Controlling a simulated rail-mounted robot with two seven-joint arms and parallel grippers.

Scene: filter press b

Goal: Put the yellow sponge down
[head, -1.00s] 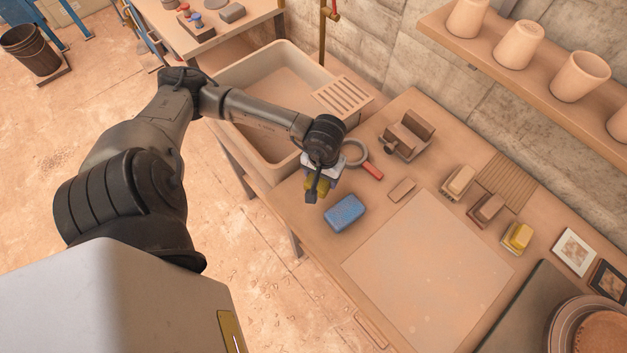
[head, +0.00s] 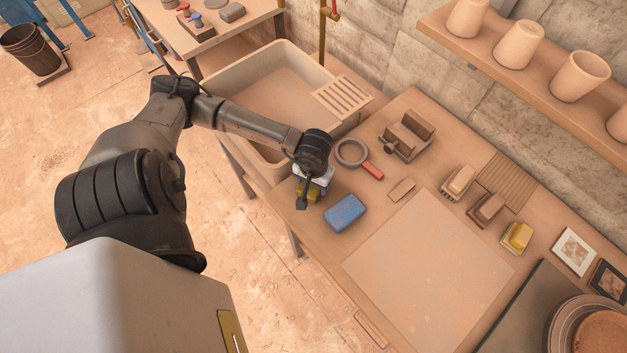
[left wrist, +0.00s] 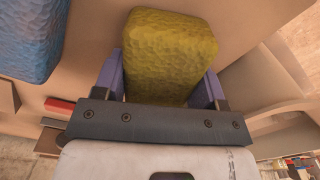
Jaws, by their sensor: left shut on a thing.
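The yellow sponge (left wrist: 170,55) is held between the two fingers of my left gripper (head: 304,199), which is shut on it. In the head view the yellow sponge (head: 313,190) shows only in part below the gripper. It is over the table's left edge area, beside the sink; whether it touches the tabletop I cannot tell. A blue sponge (head: 345,212) lies on the table just right of the gripper, and it also shows at the upper left of the left wrist view (left wrist: 28,38). My right gripper is not in view.
The sink (head: 240,75) with a slatted rack (head: 343,95) is behind the gripper. A large pale board (head: 428,262) covers the table's middle. Brushes (head: 517,237) stand further right.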

